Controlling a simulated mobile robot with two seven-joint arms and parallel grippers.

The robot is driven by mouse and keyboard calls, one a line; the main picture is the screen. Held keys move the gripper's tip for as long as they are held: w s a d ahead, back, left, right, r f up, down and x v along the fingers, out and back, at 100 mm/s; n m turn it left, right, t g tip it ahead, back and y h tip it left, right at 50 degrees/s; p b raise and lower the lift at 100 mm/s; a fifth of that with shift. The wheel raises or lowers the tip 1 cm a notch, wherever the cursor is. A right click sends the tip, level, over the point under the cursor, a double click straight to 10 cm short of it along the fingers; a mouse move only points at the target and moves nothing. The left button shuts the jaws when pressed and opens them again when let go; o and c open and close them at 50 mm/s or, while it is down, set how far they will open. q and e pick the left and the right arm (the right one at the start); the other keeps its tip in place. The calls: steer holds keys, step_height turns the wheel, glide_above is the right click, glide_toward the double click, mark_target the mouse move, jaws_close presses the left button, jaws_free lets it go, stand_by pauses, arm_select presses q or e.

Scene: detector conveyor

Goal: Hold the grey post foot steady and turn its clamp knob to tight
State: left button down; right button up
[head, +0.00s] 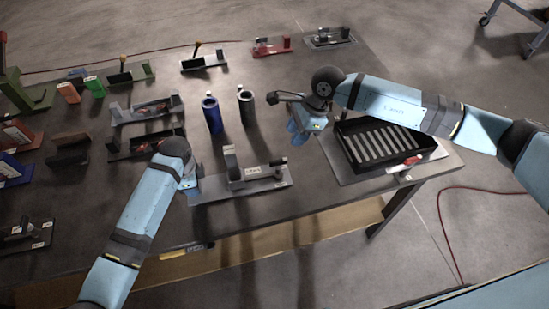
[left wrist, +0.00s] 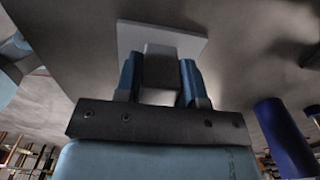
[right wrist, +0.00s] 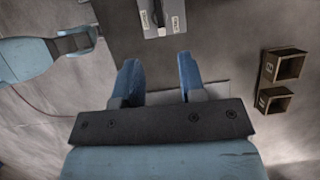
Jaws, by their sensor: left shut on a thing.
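The grey post foot (head: 258,179) lies near the table's front edge in the head view, with white labels on its base and a short upright at its left. My left gripper (head: 194,186) is at its left end. In the left wrist view, the left fingers (left wrist: 161,85) are shut on a grey block that appears to be part of the foot. My right gripper (head: 298,133) hangs above the table, behind and right of the foot, apart from it. In the right wrist view its fingers (right wrist: 160,85) are apart with nothing between them. I cannot make out the clamp knob clearly.
A black slotted tray (head: 385,143) stands right of the foot, with a red-and-white item (head: 405,164) at its front. Several other fixtures fill the table's left and back.

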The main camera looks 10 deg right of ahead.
mark_target(278, 160)
steer(key=x, duration=1.1)
steer(key=shift+f, duration=0.25)
jaws_close()
